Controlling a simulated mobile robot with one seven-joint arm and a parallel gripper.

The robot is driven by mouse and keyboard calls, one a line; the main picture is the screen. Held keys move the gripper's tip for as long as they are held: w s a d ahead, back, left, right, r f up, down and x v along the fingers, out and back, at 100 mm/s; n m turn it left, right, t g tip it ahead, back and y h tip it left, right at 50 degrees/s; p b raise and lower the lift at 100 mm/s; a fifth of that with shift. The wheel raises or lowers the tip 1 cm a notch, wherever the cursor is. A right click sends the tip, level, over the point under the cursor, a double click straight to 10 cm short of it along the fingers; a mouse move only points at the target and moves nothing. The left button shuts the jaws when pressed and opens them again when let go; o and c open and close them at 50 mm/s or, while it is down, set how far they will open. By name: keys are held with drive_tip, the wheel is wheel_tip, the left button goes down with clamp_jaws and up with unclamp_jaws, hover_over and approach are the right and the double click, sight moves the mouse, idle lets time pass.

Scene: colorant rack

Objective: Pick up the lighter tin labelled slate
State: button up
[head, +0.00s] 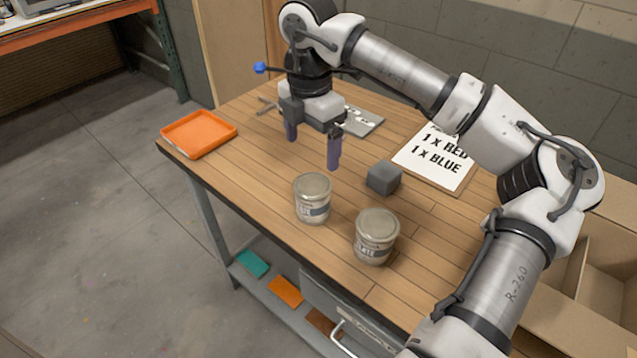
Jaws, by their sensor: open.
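Two metal tins with lids stand upright on the wooden table. The left tin (312,200) has a paler label with a grey-blue band; its lettering is only partly legible. The right tin (376,238) stands nearer the front edge, and its dark band carries lettering that seems to end in "ATE". I cannot tell for sure which band is lighter. My gripper (313,150) is open and empty above the table, behind the left tin, its two purple-grey fingers pointing down. It touches neither tin.
A dark grey block (384,178) sits right of my gripper. A sign reading "1 x RED, 1 x BLUE" (438,157) lies behind it. An orange tray (199,134) is at the left corner. A grey metal plate (362,121) lies at the back. Bare table lies left of the tins.

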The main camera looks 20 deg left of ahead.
sight(311, 183)
drive_tip(key=f, duration=0.2)
drive_tip(key=f+p, duration=0.1)
drive_tip(key=f, duration=0.5)
drive_tip(key=shift+s, duration=0.3)
drive_tip(key=shift+s+d+f+p, duration=0.15)
drive_tip(key=shift+f+p, duration=0.6)
drive_tip(key=shift+f, duration=0.65)
drive_tip(key=shift+s+d+f+p, duration=0.1)
drive_tip(key=shift+f+p, duration=0.6)
drive_tip(key=shift+f, duration=0.65)
drive_tip(key=c, duration=1.1)
drive_tip(key=shift+r, duration=0.1)
